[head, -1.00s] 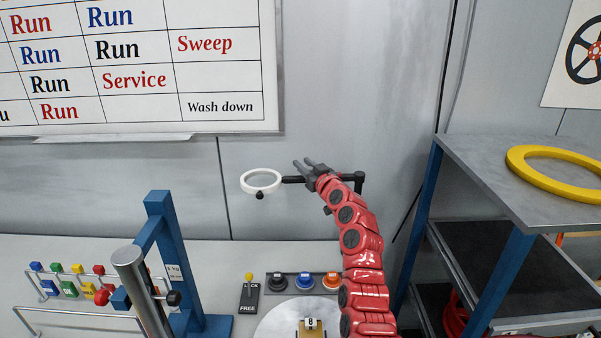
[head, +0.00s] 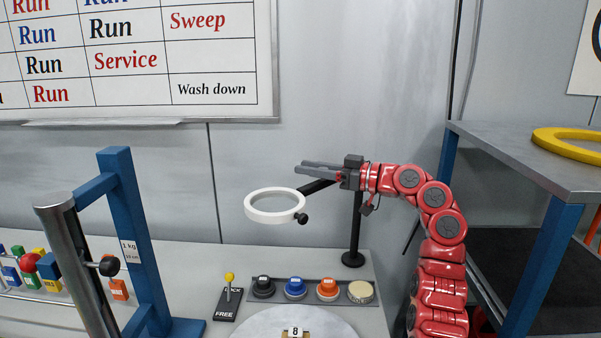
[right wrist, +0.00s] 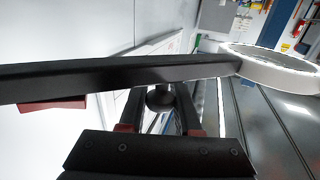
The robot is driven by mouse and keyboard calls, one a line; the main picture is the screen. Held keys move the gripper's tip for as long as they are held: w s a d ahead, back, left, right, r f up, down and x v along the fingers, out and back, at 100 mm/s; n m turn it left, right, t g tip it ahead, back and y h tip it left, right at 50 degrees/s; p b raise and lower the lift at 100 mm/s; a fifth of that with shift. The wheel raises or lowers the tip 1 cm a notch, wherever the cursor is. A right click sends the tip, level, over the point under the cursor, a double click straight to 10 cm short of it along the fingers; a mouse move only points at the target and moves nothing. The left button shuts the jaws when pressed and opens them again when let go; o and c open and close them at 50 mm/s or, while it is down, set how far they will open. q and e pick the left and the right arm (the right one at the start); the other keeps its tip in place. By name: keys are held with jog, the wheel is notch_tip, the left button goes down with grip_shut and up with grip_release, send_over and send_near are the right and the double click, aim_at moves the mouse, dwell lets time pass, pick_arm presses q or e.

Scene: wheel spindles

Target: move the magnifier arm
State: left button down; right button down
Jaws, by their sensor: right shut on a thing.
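The magnifier is a white ring (head: 268,218) with a black knob (head: 302,218) on its rim. A black arm (head: 318,187) joins the ring to an upright black post (head: 355,235) on the bench. My right gripper (head: 305,166) is at the black arm near the post, fingers pointing left, and is shut on the magnifier arm. In the right wrist view the black bar (right wrist: 120,72) crosses in front of the fingers (right wrist: 158,115), with a round black knob (right wrist: 160,97) between them. The white ring (right wrist: 265,66) shows at upper right. My left gripper is not in view.
Below the ring are a yellow-tipped lever (head: 230,281), a row of buttons (head: 295,288) and a round plate (head: 300,320) with an "8" tag. A blue frame (head: 130,230) stands left. A shelf unit (head: 520,155) with a yellow ring (head: 570,143) stands right.

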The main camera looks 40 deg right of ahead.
aim_at(321, 182)
jog(key=s+n+g+y+p, duration=0.1)
jog(key=s+n+g+y, duration=0.1)
jog(key=s+y, duration=0.1)
jog(key=shift+s+r, duration=0.1)
jog(key=shift+s, duration=0.2)
jog(key=shift+s+d+n+g+y, duration=0.2)
jog(key=shift+s+n+g+y, duration=0.4)
jog(key=shift+s+n+y, duration=0.15)
jog(key=c, duration=0.7)
grip_release()
jog(key=shift+o, duration=0.2)
